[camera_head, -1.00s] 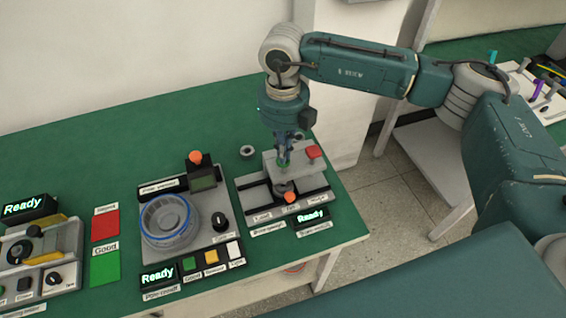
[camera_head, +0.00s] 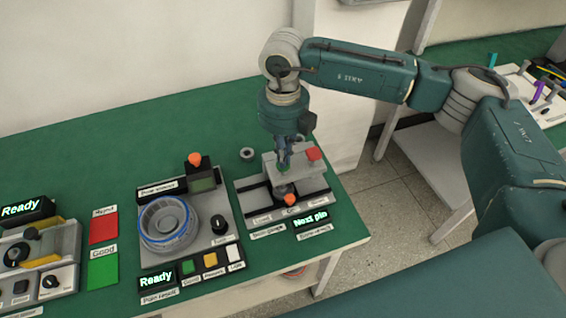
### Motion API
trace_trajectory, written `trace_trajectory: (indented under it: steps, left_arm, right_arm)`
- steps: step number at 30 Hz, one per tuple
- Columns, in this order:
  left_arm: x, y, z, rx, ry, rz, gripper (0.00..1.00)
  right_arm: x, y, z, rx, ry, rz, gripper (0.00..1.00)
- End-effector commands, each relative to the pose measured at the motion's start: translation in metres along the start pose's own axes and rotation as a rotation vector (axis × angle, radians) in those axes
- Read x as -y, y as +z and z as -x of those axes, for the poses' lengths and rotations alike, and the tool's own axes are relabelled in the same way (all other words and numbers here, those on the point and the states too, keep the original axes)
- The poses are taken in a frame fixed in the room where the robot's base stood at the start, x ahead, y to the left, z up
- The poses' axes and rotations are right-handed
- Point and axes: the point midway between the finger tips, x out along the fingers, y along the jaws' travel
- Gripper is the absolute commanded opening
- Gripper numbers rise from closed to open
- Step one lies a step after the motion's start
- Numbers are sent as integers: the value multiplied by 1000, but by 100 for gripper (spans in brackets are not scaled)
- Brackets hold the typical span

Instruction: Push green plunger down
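The green plunger (camera_head: 284,167) is on the light grey pin press (camera_head: 301,170) at the right end of the green table. Only a little green shows, right at my fingertips. My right gripper (camera_head: 284,161) points down over it from above, at or just above its top. The fingers look close together, but the view is too small to tell if they are shut or touching the plunger. The press's display (camera_head: 310,219) reads "Next pin". My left gripper is not in view.
A red button (camera_head: 314,153) sits on the press and an orange knob (camera_head: 290,199) in front. Left of it stands a station with a blue-rimmed ring (camera_head: 167,223) and a display reading "Ready" (camera_head: 156,276). A small dark ring (camera_head: 247,154) lies behind. The table's back left is clear.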

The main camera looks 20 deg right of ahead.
Motion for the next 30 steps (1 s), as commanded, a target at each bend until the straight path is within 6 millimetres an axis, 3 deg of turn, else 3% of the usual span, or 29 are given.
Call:
trace_trajectory:
  steps: [5, 30]
  left_arm:
    - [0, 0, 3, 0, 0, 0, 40]
    - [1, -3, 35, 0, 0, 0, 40]
  right_arm:
    - [0, -1, 4, -2, -1, 1, 0]
    - [0, 0, 72, 0, -1, 0, 0]
